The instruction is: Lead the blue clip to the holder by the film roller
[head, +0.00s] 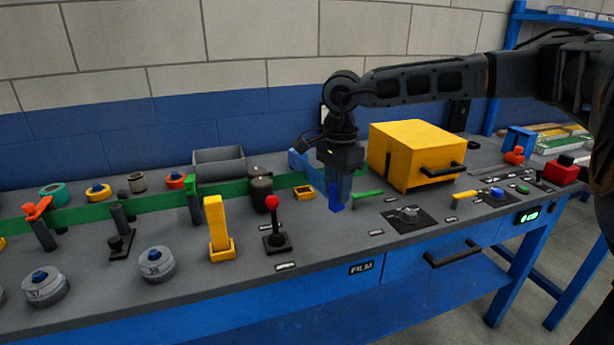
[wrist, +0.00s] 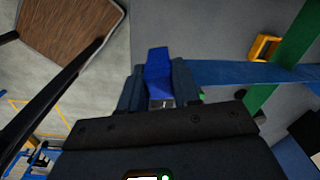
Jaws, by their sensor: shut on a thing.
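My gripper (head: 338,192) points down over the bench between the dark roller and the yellow box. It is shut on the blue clip (head: 336,205), whose lower end shows below the fingers. In the wrist view the blue clip (wrist: 158,68) sticks out straight from between the fingers. A dark upright roller (head: 261,190) stands left of my gripper, by the green film (head: 235,188). A small yellow open frame (head: 304,192) lies between the roller and my gripper; I cannot tell whether it is the holder. It also shows in the wrist view (wrist: 264,47), apart from the clip.
A yellow box (head: 410,153) with a black handle stands close to the right of my gripper. A red-knobbed lever (head: 273,215) and a yellow post (head: 216,225) rise to the left. A dark knob plate (head: 408,218) lies at right. A grey bin (head: 219,161) is behind.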

